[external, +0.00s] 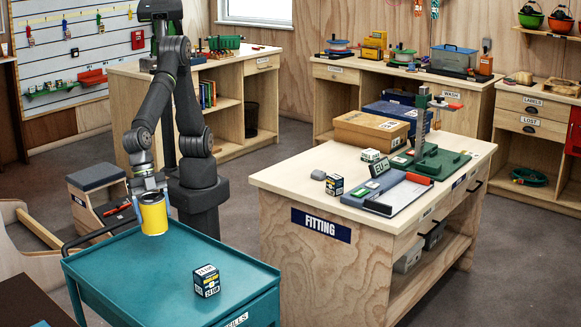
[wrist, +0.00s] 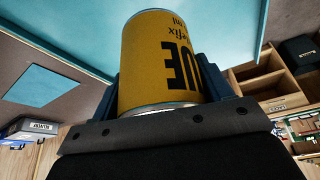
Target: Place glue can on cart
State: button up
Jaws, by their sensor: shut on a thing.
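The yellow glue can (external: 153,214) is held in my gripper (external: 150,192), upright or nearly so, over the far left part of the teal cart (external: 150,275). In the external view I cannot tell whether its base touches the cart top. In the wrist view the yellow can (wrist: 165,62), with dark lettering, sits between the two fingers of my gripper (wrist: 172,85). The teal cart top (wrist: 225,20) shows behind it.
A small dark printed box (external: 206,281) stands on the cart's right part. The cart's handle (external: 95,235) is at its far left edge. The FITTING bench (external: 300,180) stands to the right with boxes and tools. The cart's middle is clear.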

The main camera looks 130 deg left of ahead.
jog(key=s+d+m, duration=0.2)
jog(key=s+d, duration=0.4)
jog(key=s, duration=0.5)
jog(key=shift+h, duration=0.4)
jog(key=shift+w+a+f, duration=0.2)
jog(key=shift+w+f, duration=1.55)
jog(key=shift+w, duration=0.1)
jog(key=shift+w+a+f, duration=0.15)
jog(key=shift+w+f, duration=1.6)
jog(key=shift+w, duration=0.1)
jog(key=shift+w+a+f, duration=0.2)
jog(key=shift+w+f, duration=1.55)
jog(key=shift+w, duration=0.1)
jog(key=o, duration=1.4)
jog(key=shift+f, duration=0.2)
jog(key=shift+c, duration=0.2)
jog(key=shift+r, duration=0.1)
jog(key=v, duration=1.2)
jog(key=shift+w, duration=0.1)
